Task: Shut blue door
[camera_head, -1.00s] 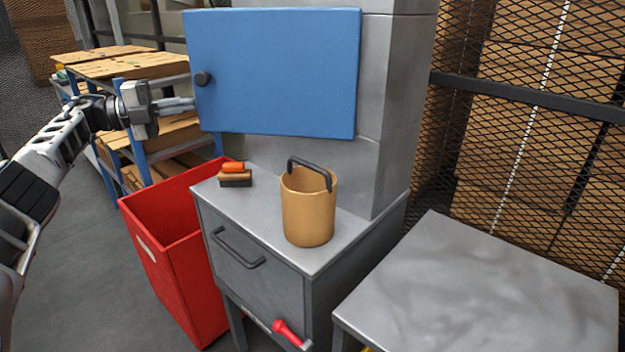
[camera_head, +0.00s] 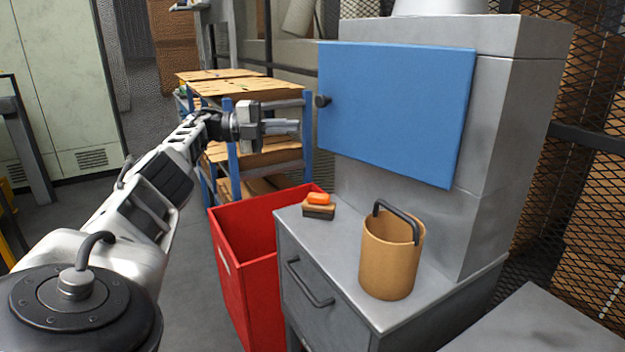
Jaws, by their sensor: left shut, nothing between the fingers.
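The blue door (camera_head: 395,112) is a flat panel on the front of the grey machine housing (camera_head: 510,120). That knob side reaches left past the housing's edge, so the door looks ajar; how wide is hard to tell. My left gripper (camera_head: 297,115) is just left of the door's knob edge, at about knob height, pointing right. It is shut and empty, and a small gap shows between its tips and the door. My right gripper is out of view.
Below the door, a grey cabinet (camera_head: 335,270) carries a tan bucket (camera_head: 388,262) with a dark handle and an orange-topped brush (camera_head: 318,207). A red bin (camera_head: 232,285) stands left of it. Shelves with wooden boards (camera_head: 240,87) are behind my gripper. A grey table (camera_head: 535,325) is front right.

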